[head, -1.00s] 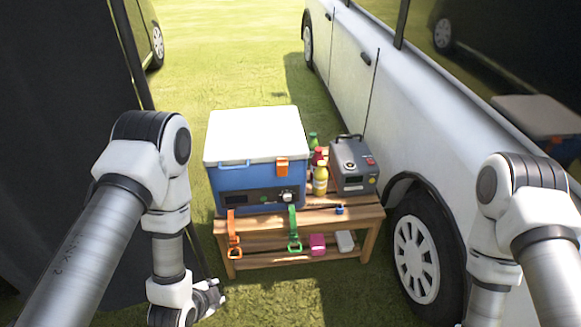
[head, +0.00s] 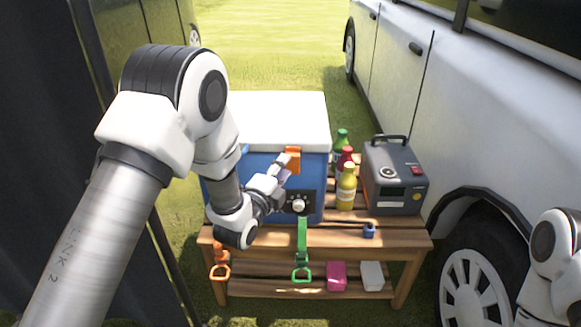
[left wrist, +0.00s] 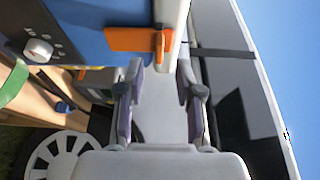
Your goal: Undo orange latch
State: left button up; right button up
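The orange latch (head: 293,153) is on the front of the blue cooler (head: 318,185), just under the white lid (head: 280,120). In the left wrist view the latch (left wrist: 130,40) lies above the fingers, with its upright end close to the lid's edge. My left gripper (head: 283,168) is at the cooler's front, right by the latch. In the left wrist view its two fingers (left wrist: 158,85) are apart with nothing between them, so it is open. I cannot tell whether a finger touches the latch. My right gripper is out of view; only my right arm shows at the right edge.
The cooler stands on a slatted wooden table (head: 330,238). Bottles (head: 346,185) and a grey box (head: 393,180) stand to its right. A white van (head: 470,110) is close on the right.

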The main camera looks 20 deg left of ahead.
aim_at(292, 163)
pick_arm(q)
jog(key=w, duration=0.4)
jog(key=shift+w+d, duration=0.1)
jog(key=shift+d, duration=0.1)
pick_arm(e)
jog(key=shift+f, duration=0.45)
pick_arm(q)
grip_shut()
jog(key=shift+f+b, duration=0.1)
jog(key=shift+b, duration=0.2)
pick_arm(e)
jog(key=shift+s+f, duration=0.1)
